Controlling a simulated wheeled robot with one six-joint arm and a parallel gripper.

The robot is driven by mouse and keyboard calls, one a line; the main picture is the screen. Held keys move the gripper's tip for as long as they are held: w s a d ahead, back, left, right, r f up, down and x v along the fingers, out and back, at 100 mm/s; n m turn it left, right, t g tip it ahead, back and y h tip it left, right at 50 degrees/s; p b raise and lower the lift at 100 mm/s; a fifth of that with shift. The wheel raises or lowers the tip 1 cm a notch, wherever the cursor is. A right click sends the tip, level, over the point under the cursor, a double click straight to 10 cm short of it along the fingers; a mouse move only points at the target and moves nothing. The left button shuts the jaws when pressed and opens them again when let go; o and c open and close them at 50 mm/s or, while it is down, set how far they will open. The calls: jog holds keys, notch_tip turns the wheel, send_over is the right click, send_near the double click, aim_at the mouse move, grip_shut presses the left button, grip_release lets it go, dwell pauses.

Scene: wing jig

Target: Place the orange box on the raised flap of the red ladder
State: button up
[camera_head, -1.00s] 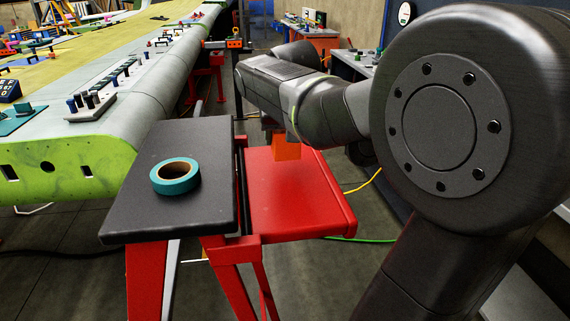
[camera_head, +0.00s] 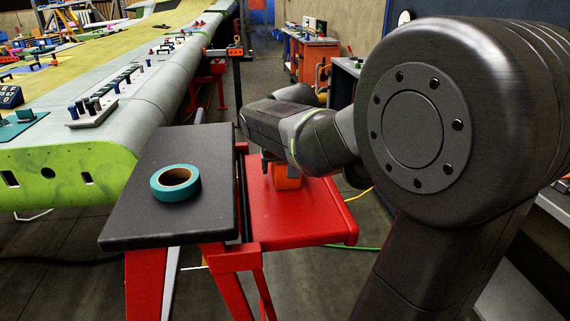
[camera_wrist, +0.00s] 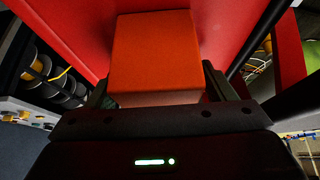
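In the head view my gripper (camera_head: 280,165) is partly hidden by my wrist.
A teal tape roll (camera_head: 175,183) lies on the dark top (camera_head: 150,222) left of the red flap. A long wing (camera_head: 150,110) stands behind on the left. The front of the red flap is clear. Cables run on the floor at right.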

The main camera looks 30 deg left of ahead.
jog(key=shift+s+d+r, duration=0.1)
jog(key=shift+s+r, duration=0.05)
jog(key=shift+r, duration=0.45)
jog(key=v, duration=1.1)
jog(key=x, duration=1.1)
jog(key=shift+f, duration=0.4)
jog(key=shift+w+a+r, duration=0.2)
jog(key=shift+w+r, duration=0.05)
notch_tip(320, 180, up, 2)
jog(key=shift+s+d, duration=0.1)
jog(key=shift+s, duration=0.05)
jog(key=shift+r, duration=0.5)
